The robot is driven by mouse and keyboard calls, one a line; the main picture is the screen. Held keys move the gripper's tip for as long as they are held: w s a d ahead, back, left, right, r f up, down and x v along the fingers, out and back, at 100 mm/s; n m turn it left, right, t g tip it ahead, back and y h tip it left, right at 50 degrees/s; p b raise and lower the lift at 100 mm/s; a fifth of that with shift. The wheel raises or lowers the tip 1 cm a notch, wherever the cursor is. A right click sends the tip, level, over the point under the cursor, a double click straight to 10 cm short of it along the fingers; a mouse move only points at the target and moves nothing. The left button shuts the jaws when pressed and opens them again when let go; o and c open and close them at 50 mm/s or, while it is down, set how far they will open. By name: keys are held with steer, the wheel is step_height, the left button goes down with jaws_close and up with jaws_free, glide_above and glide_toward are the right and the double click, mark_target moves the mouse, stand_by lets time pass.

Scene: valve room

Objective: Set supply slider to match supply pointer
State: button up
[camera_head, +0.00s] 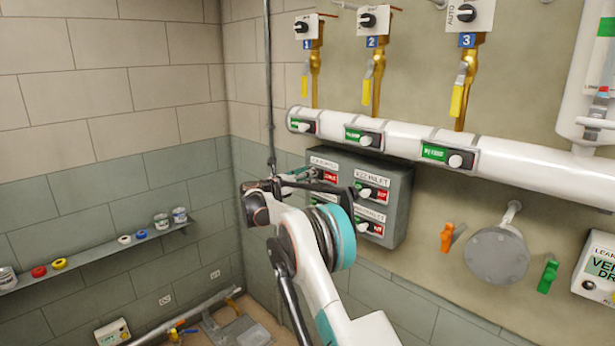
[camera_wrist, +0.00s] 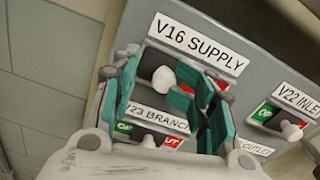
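The V16 SUPPLY slider (camera_wrist: 163,80) has a white round knob below its label (camera_wrist: 197,43). Red shows to the right of the knob; the left part of its track is partly hidden by a finger. My gripper (camera_wrist: 167,72) has its teal fingers apart, one on each side of the knob; contact is not clear. In the head view, my gripper (camera_head: 306,175) is at the upper left of the grey slider panel (camera_head: 397,205), largely covering the supply slider. I cannot identify the supply pointer.
The V22 INLET slider (camera_wrist: 290,130) is to the right. The V23 BRANCH label (camera_wrist: 150,117) is below, its slider partly hidden by my gripper. A white pipe (camera_head: 495,152) with several sliders runs above the panel. A wall shelf (camera_head: 100,250) is at left.

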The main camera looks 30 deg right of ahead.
steer(key=shift+d+f, duration=0.1)
steer(key=shift+f, duration=0.05)
steer(key=shift+s, duration=0.1)
steer(key=v, duration=1.2)
stand_by(0.3)
